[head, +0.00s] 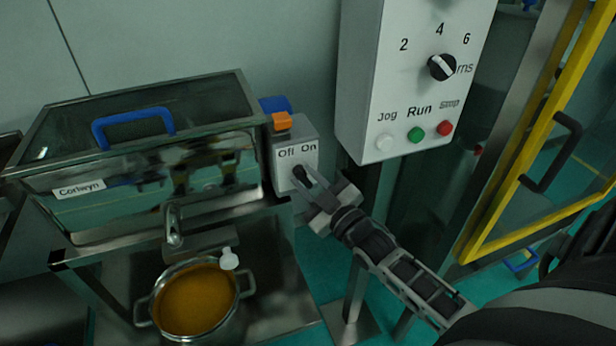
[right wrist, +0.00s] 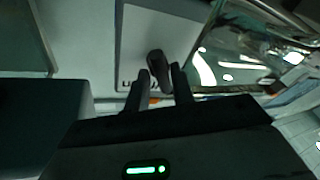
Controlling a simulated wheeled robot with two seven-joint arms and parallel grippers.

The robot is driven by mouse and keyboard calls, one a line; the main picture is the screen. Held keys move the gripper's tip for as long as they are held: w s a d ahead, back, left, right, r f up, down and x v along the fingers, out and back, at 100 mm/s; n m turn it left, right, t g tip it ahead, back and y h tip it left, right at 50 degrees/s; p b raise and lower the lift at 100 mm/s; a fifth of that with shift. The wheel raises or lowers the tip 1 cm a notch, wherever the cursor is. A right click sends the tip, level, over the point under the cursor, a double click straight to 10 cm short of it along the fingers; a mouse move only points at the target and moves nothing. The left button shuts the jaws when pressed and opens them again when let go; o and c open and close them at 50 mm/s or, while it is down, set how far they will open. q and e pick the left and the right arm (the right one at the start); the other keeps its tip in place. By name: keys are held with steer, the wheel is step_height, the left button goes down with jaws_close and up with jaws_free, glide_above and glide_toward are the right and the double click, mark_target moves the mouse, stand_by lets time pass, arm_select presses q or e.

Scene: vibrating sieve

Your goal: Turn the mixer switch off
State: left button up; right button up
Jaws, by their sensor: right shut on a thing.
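The mixer switch is a black knob (right wrist: 156,64) on a grey box (head: 298,160) labelled "Off" and "On", fixed to the right side of the steel mixer (head: 150,185). My right gripper (head: 305,180) reaches the knob from the lower right and is shut on it. In the right wrist view the two dark fingers (right wrist: 162,82) stand on either side of the knob. The knob is partly hidden by the fingers, and I cannot tell its exact setting. My left gripper is not in view.
A white control box (head: 410,75) with a dial and several buttons hangs above my right gripper. A yellow-framed door (head: 535,130) stands at the right. A pot (head: 195,298) of orange-brown contents sits under the mixer's spout (head: 174,228). A steel post stands below the gripper.

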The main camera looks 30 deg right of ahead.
stand_by(0.4)
steer(key=o, duration=1)
steer(key=s, duration=0.5)
steer(key=s+f+b, duration=0.1)
steer(key=s, duration=0.4)
steer(key=s+d+f, duration=0.1)
steer(key=s, duration=0.4)
steer(key=shift+s+d+f, duration=0.1)
steer(key=shift+s, duration=0.3)
steer(key=a+f+m+g, duration=0.1)
steer(key=a+f+g, duration=0.2)
steer(key=a, duration=0.2)
steer(key=s+a+f+m+g+y, duration=0.1)
steer(key=a+f+m+g, duration=0.1)
steer(key=a, duration=0.4)
steer(key=s+a+f+m+g, duration=0.1)
steer(key=a+f+g, duration=0.3)
steer(key=a+f, duration=0.2)
steer(key=shift+s+f+y, duration=0.1)
steer(key=shift+f+y, duration=0.15)
steer(key=shift+y, duration=0.15)
